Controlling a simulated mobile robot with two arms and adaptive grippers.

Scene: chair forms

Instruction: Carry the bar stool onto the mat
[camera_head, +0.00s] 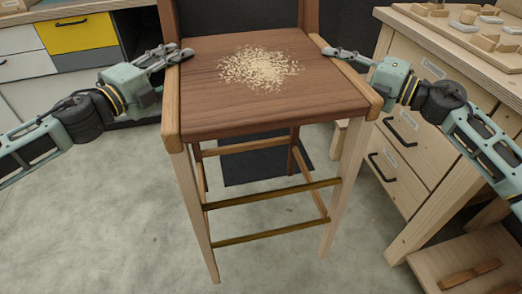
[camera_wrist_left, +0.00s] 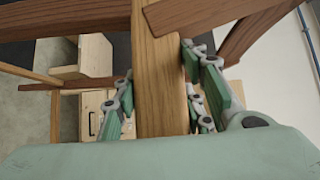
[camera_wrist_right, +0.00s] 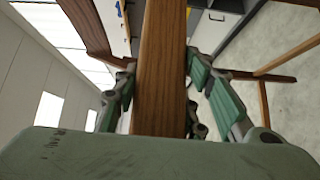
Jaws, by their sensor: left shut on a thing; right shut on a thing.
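The bar stool (camera_head: 205,105) has a dark brown wooden seat with a heap of pale shavings on it, lighter side rails and legs, and brass-coloured footrest bars. It stands upright in the middle of the head view. My left gripper (camera_head: 180,54) is shut on the seat's left side rail, which also shows between its fingers in the left wrist view (camera_wrist_left: 160,80). My right gripper (camera_head: 335,52) is shut on the right side rail, seen in the right wrist view (camera_wrist_right: 160,75). A dark mat (camera_head: 245,170) lies on the floor behind the stool's legs, partly hidden by them.
A wooden platform (camera_head: 440,270) is at the lower right. Cabinets with a yellow drawer (camera_head: 75,35) stand at the back left. The grey floor at the left front is clear.

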